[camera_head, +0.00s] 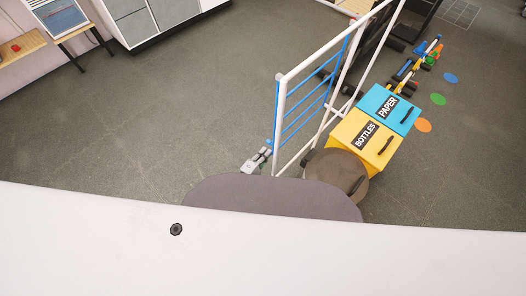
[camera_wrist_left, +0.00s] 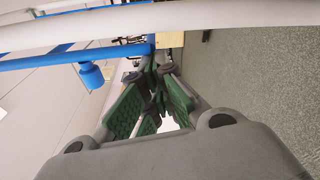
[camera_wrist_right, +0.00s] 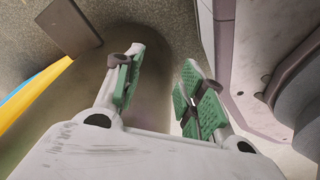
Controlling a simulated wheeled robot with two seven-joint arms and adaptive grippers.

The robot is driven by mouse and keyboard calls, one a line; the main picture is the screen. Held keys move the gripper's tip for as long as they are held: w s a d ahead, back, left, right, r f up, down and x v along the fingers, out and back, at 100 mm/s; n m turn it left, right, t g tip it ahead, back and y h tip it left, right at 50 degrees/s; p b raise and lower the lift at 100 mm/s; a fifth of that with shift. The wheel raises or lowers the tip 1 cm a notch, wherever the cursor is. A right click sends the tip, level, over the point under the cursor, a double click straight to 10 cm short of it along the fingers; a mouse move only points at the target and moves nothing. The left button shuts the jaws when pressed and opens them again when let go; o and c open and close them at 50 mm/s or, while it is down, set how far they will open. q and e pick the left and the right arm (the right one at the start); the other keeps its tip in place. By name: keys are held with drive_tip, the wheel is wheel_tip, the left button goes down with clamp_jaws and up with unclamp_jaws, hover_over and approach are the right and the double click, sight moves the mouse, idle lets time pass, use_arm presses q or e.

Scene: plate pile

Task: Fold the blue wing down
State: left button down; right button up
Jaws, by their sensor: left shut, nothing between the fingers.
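The blue wing (camera_head: 277,118) has several thin blue bars and stands upright along the white-framed rack (camera_head: 312,55). My left gripper (camera_head: 265,151) is at the wing's lower left corner, shut and empty. In the left wrist view its fingertips (camera_wrist_left: 155,72) meet just below the end of a blue bar of the wing (camera_wrist_left: 110,53). I cannot tell whether they touch it. A blue cylinder (camera_wrist_left: 90,76) hangs from the bar there. My right gripper (camera_wrist_right: 156,85) shows only in the right wrist view, with its fingers apart and nothing between them.
A yellow BOTTLES box (camera_head: 365,140) and a blue PAPER box (camera_head: 391,108) stand right of the rack. A dark round-topped object (camera_head: 338,168) is close by its base. Coloured floor dots (camera_head: 424,125) lie farther right. The floor left of the rack is clear.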

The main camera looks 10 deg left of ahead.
use_arm(q)
drive_tip(key=shift+s+d+f, duration=0.15)
drive_tip(key=shift+s+d, duration=0.25)
drive_tip(key=shift+d, duration=0.05)
drive_tip(key=shift+s+d, duration=0.1)
drive_tip(key=shift+s+f, duration=0.1)
drive_tip(key=shift+s, duration=0.05)
drive_tip(key=a+v, duration=0.1)
drive_tip(key=v, duration=1)
drive_tip(key=shift+a, duration=0.25)
idle(0.7)
